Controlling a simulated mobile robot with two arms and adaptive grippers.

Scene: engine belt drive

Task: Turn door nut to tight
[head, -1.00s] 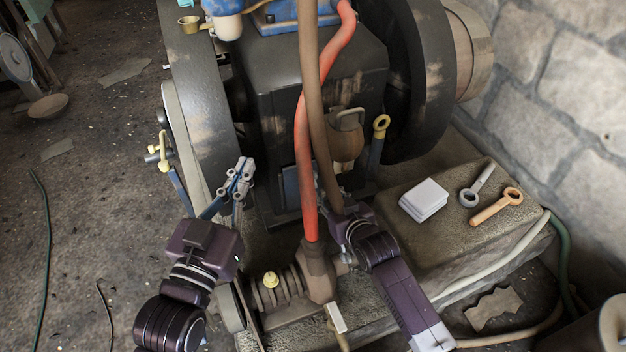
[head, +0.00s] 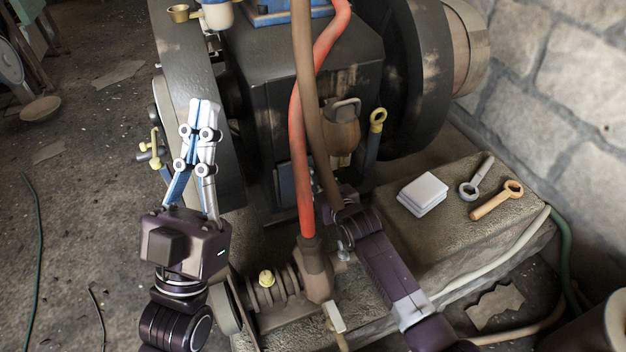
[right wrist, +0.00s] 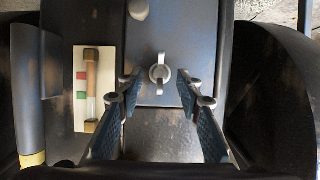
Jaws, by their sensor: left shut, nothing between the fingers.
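In the head view the right gripper's fingers are hidden behind the hoses and my wrist. My left gripper (head: 204,106) is shut and empty, pointing up in front of the big dark flywheel at the left.
A red hose (head: 300,150) and a brown pipe (head: 312,120) hang in front of the engine. A sight glass (right wrist: 90,85) stands left of the nut. A stone block (head: 440,235) holds white pads (head: 422,193), a grey wrench (head: 476,178) and an orange wrench (head: 497,200).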

